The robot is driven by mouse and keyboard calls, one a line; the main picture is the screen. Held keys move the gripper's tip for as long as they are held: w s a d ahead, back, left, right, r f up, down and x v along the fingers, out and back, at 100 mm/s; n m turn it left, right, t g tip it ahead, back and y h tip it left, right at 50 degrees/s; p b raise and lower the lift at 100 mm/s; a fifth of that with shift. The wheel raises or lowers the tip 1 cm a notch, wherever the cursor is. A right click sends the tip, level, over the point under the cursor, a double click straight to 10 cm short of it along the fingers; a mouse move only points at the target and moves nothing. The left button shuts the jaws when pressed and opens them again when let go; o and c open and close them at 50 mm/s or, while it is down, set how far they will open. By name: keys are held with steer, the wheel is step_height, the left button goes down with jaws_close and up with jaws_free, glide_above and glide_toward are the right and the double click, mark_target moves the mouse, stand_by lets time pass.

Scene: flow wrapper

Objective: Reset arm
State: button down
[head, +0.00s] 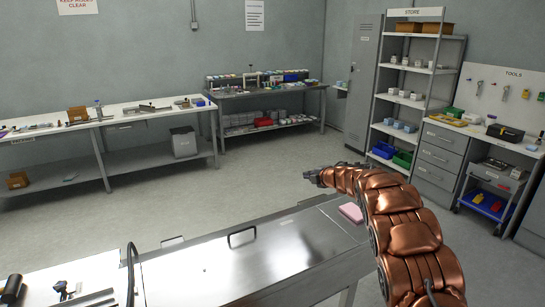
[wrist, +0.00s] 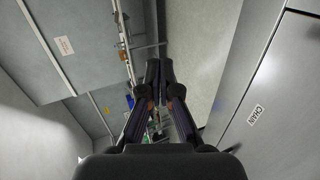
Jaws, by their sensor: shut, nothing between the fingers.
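My arm is copper-coloured and rises from the lower right in the head view, bent over toward the left. My gripper (head: 313,176) is at its end, small and dark, held in the air above the right end of the metal machine (head: 255,260). In the wrist view my gripper (wrist: 159,75) shows its two dark fingers together at the tips. It is shut with nothing held. The wrist view is turned on its side and shows a grey panel (wrist: 265,120) labelled CHAIN on the right.
A pink block (head: 351,213) lies at the machine's right end. A long workbench (head: 110,115) stands along the left wall. A second bench (head: 265,90) stands at the back. Store shelves (head: 408,70) and drawers (head: 438,160) are on the right. The floor between is clear.

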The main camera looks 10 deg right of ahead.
steer(key=s+d+r+m+h, duration=0.3)
steer(key=d+r+m+h, duration=0.1)
steer(key=r, duration=0.2)
steer(key=s+d+r+m+h, duration=0.3)
steer(key=s+d+r+m, duration=0.1)
steer(key=r, duration=0.2)
steer(key=s+d+r+m+g+h, duration=0.1)
steer(key=s+m+h, duration=0.15)
steer(key=s, duration=0.45)
steer(key=s+d+r+m+g+h, duration=0.1)
steer(key=s+d+m+g+h, duration=0.1)
steer(key=s+m, duration=0.3)
steer(key=s+a+f+m+g+y, duration=0.2)
steer(key=s+a+f+g, duration=0.2)
steer(key=s, duration=1.3)
steer(key=s+a+f+m+g+y, duration=0.2)
steer(key=s+a+f, duration=0.3)
steer(key=s+a, duration=0.6)
steer(key=s+a+f+m+g+y, duration=0.2)
steer(key=s+a, duration=0.5)
steer(key=s, duration=1.6)
step_height(320, 180, down, 3)
steer(key=g+y, duration=0.1)
steer(key=g, duration=0.2)
steer(key=shift+a+g, duration=0.3)
steer(key=shift+a, duration=0.1)
steer(key=shift+s+r, duration=0.1)
